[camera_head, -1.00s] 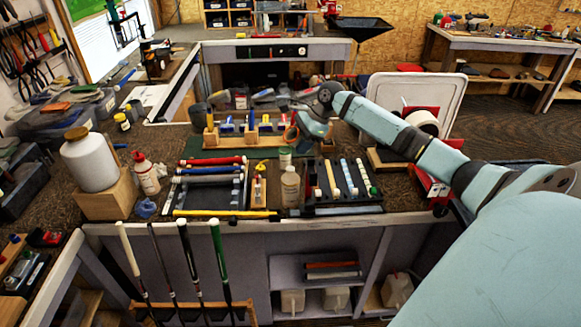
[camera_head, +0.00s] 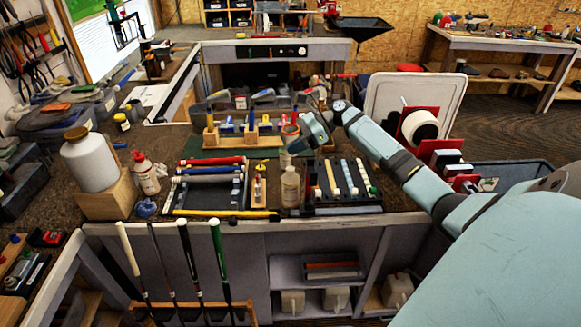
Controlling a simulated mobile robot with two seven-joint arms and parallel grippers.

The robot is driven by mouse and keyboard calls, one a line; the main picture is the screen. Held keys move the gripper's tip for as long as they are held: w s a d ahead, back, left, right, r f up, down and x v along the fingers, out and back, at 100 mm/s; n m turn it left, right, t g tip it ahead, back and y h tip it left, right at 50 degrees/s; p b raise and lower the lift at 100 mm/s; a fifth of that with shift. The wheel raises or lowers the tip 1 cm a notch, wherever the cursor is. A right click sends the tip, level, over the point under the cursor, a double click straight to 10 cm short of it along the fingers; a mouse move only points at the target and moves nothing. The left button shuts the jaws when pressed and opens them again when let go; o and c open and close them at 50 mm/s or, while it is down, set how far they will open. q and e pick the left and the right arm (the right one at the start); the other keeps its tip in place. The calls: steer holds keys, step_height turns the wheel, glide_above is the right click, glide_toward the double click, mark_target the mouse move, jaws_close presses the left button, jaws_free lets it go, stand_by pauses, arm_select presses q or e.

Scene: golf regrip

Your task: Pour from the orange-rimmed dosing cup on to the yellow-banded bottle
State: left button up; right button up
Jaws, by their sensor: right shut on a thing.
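The orange-rimmed dosing cup (camera_head: 290,130) is near the middle of the workbench, roughly upright. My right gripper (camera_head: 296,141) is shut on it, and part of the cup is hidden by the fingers. A pale, clear bottle (camera_head: 290,188) stands upright nearer the front edge, below the gripper in the picture. A band on it is too small to make out. A small dark container with yellow on it (camera_head: 122,121) stands at the back left, well away from the gripper. I cannot tell which one is the yellow-banded bottle. My left gripper is not in view.
A tray of grips (camera_head: 345,207) lies right of the clear bottle, and a tray of shafts (camera_head: 206,207) left. A large white jug (camera_head: 90,165) and a red-capped bottle (camera_head: 147,177) stand at left.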

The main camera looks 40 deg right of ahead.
mark_target(283, 130)
steer(key=shift+w+y, duration=0.1)
steer(key=shift+y, duration=0.2)
steer(key=shift+a, duration=0.1)
steer(key=shift+r, duration=0.2)
steer(key=shift+r, duration=2.35)
